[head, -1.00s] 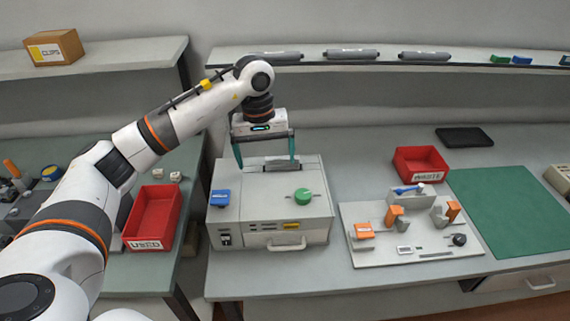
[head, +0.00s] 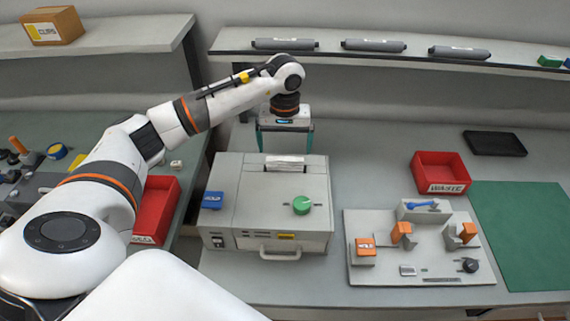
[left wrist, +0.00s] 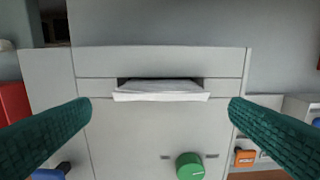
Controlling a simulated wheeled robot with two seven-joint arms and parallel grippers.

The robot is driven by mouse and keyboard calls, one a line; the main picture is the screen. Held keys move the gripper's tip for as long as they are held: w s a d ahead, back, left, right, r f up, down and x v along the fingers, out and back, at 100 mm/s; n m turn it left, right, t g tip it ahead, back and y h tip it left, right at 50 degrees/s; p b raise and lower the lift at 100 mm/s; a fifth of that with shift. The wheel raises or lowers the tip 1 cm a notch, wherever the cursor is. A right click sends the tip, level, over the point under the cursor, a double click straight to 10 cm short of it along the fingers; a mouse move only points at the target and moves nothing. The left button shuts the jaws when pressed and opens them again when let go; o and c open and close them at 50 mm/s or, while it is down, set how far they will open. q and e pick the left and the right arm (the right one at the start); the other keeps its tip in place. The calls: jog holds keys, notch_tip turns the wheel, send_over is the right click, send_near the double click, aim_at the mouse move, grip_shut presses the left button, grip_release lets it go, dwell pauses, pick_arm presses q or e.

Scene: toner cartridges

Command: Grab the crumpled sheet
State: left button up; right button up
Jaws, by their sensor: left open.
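The crumpled sheet (head: 285,160) is a white strip in the slot at the back of the top of the grey printer (head: 255,187). In the left wrist view the sheet (left wrist: 162,91) pokes out of the slot, with the rest hidden inside. My left gripper (head: 285,150) is open behind and above the printer's back edge. Its two green fingers (left wrist: 160,112) stand wide apart on either side of the sheet in the left wrist view, touching nothing that I can see. My right gripper is not in view.
A green knob (head: 302,205) and a blue latch (head: 212,200) sit on the printer top. A red waste bin (head: 440,173) and a grey fixture board (head: 420,262) stand to the right. Another red bin (head: 157,205) is at left. A shelf (head: 385,53) with grey cylinders runs behind.

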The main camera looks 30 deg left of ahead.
aim_at(285, 157)
pick_arm(q)
jog(key=shift+w+f, duration=0.1)
jog(key=shift+f, duration=0.2)
notch_tip(285, 157, down, 4)
jog(key=p, duration=0.3)
jog(key=shift+f, duration=0.6)
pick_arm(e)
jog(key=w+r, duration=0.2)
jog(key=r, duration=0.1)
pick_arm(q)
jog(key=c, duration=0.7)
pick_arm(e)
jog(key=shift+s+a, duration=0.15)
